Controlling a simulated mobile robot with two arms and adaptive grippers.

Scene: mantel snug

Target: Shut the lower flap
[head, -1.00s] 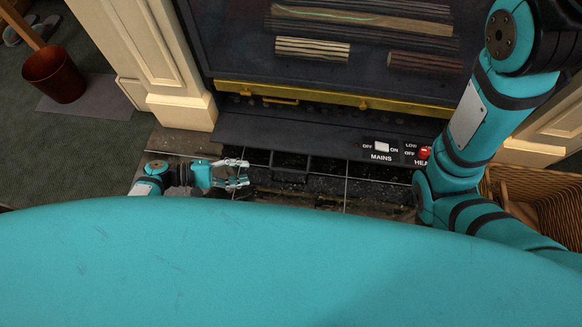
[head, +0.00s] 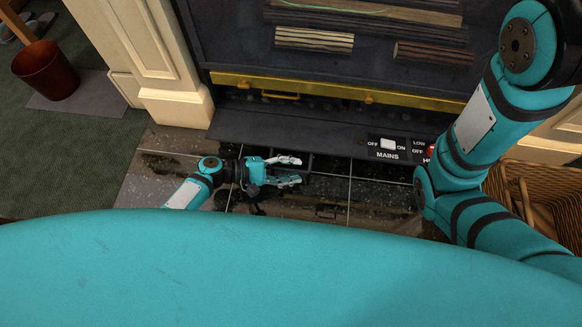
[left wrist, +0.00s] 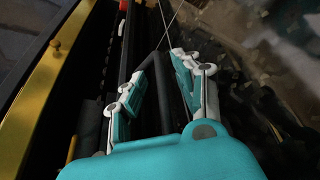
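The lower flap (head: 270,128) is a dark panel in the head view. It juts out toward me below the yellow rail of the fireplace heater, standing open. A dark bar handle (head: 322,164) is at its front edge, partly hidden by my left gripper (head: 296,170). The left gripper's fingers are spread, pointing right in the head view. In the left wrist view the dark handle bar (left wrist: 164,90) lies between the two open fingers, and I cannot tell if they touch it. My right arm shows at the right, but its gripper is out of view.
A MAINS switch (head: 388,144) and a red switch (head: 432,151) are at the right. A wicker basket (head: 545,195) stands right, a brown bin (head: 45,70) far left. Dark tiles lie below.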

